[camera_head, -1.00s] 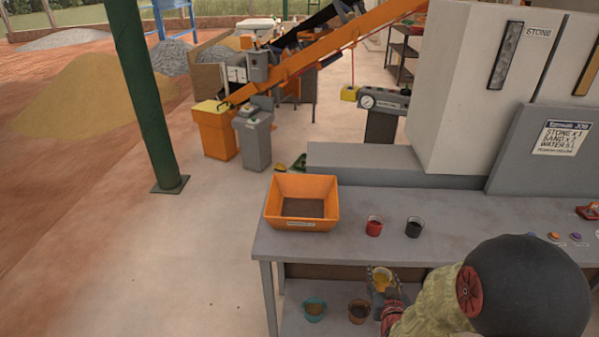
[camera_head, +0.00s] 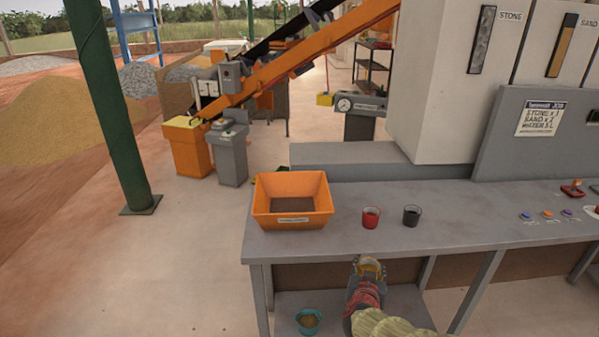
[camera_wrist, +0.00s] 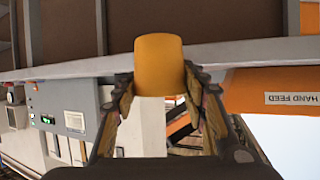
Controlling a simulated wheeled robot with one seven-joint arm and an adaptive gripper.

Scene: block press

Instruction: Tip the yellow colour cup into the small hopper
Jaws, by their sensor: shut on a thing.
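The yellow colour cup (camera_head: 371,264) is in my gripper (camera_head: 368,272), just in front of the table's front edge. In the wrist view the yellow cup (camera_wrist: 158,66) sits between the two fingers (camera_wrist: 160,85), which press on its sides. The small hopper is the orange open-topped bin (camera_head: 291,197) on the table's left end, with a dark bottom. It lies up and left of my gripper in the head view. In the wrist view an orange wall with a "HAND FEED" label (camera_wrist: 275,92) shows at right.
A red cup (camera_head: 371,217) and a dark cup (camera_head: 411,215) stand on the grey table (camera_head: 450,222) right of the hopper. A teal cup (camera_head: 309,321) stands on the lower shelf. Buttons (camera_head: 547,214) are at the table's right.

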